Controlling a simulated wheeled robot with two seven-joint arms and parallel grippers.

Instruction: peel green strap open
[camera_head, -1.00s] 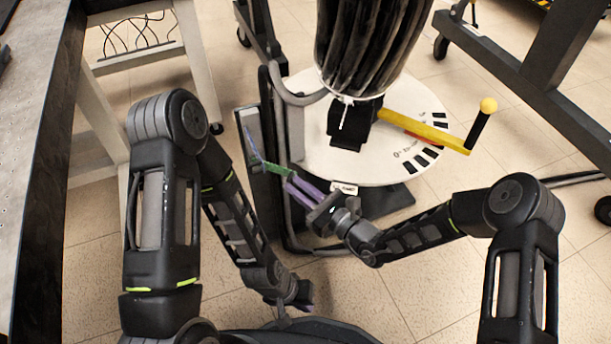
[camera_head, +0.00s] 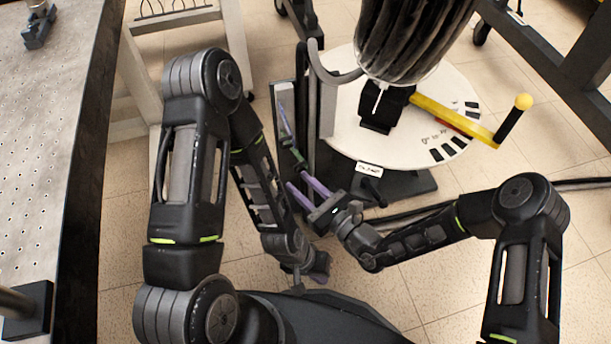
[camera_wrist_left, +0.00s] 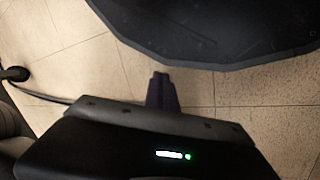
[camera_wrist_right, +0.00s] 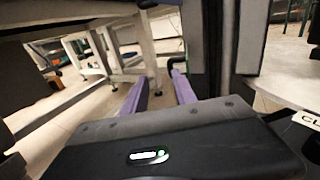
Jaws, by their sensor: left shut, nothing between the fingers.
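The green strap (camera_head: 297,157) is a thin strip on the dark upright panel left of the white disc, with a bluish length running up from it. My right gripper (camera_head: 296,179) is open, its two purple fingers apart. In the head view its fingertips are just below the strap's lower end; I cannot tell if they touch it. The right wrist view shows nothing between these fingers (camera_wrist_right: 158,78). My left gripper (camera_head: 320,276) is low over the floor, away from the strap. The left wrist view shows its purple fingers (camera_wrist_left: 161,76) together and empty.
A grey bent tube (camera_head: 318,62) rises beside the panel. A perforated metal table (camera_head: 50,150) stands at left.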

